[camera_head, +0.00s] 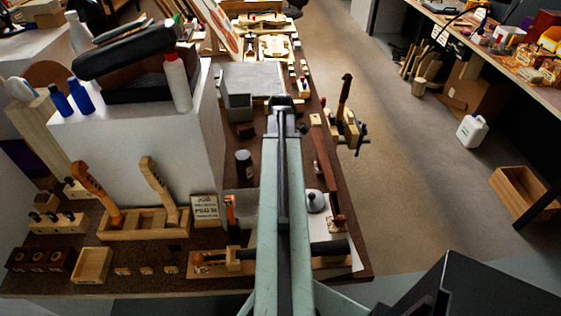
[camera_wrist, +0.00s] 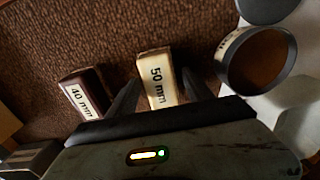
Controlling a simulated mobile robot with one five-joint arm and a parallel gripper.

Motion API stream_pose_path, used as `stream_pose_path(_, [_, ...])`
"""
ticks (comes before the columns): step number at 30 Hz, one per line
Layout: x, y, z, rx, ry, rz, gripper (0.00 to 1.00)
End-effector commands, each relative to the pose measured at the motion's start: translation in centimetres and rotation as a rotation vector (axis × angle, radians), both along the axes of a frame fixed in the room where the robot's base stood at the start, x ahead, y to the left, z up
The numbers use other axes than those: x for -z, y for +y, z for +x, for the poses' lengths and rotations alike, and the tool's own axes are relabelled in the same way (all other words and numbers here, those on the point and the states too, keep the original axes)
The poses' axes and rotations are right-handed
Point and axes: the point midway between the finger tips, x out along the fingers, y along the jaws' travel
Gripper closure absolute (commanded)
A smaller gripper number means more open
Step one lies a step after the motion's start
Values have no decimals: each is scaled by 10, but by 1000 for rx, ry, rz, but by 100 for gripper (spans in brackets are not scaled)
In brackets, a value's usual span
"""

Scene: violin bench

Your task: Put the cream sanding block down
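The cream sanding block (camera_wrist: 154,68), with "50 mm" on its label face, is between the two fingers of my gripper (camera_wrist: 160,88) in the wrist view. The fingertips appear to press on its two sides. It is over the brown bench surface, and I cannot tell whether its underside touches it. In the head view my gripper (camera_head: 284,103) is at the far end of my arm, above the bench, and the block cannot be made out there.
A dark red-brown block (camera_wrist: 84,94) marked "40 mm" stands just left of the cream one. A round dark-rimmed cup (camera_wrist: 256,60) is close on the right. Brown bench surface (camera_wrist: 100,30) is clear beyond the blocks. A grey bin (camera_head: 238,108) stands left of my gripper.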

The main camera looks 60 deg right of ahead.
Motion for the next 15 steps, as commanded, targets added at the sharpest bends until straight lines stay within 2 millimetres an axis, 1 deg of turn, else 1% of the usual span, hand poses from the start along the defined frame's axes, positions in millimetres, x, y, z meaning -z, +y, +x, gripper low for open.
stream_pose_path(5, [-1, 0, 0, 0, 0, 0, 41])
stream_pose_path(8, [-7, 0, 0, 0, 0, 0, 41])
stream_pose_path(11, [-18, 0, 0, 0, 0, 0, 41])
stream_pose_path(15, [-45, 0, 0, 0, 0, 0, 41])
